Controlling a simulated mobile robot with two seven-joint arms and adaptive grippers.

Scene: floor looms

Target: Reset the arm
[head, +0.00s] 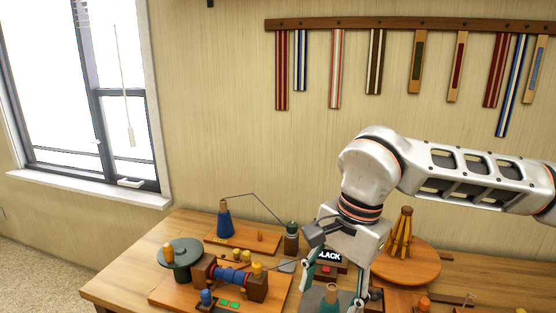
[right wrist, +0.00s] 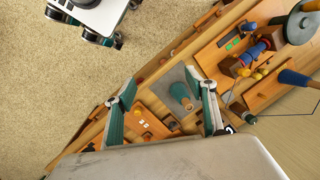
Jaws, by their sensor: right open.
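My right arm comes in from the right in the head view and bends down over the wooden table (head: 112,286). My right gripper (head: 336,284) points down with its fingers spread. In the right wrist view the open fingers (right wrist: 165,110) frame a teal cone spool (right wrist: 181,92) on a grey plate (right wrist: 165,83). The same spool (head: 330,300) shows at the bottom of the head view, between the fingers. I see nothing held, and I cannot tell whether the fingers touch the spool.
Left of the gripper are a winder with a blue-and-red roll (head: 232,277), a round grey-green disc (head: 180,252) and a blue cone (head: 224,222). Right of it, a yellow stand (head: 402,235) sits on a round wooden board (head: 420,270). Woven strips hang from a wall rail (head: 400,26).

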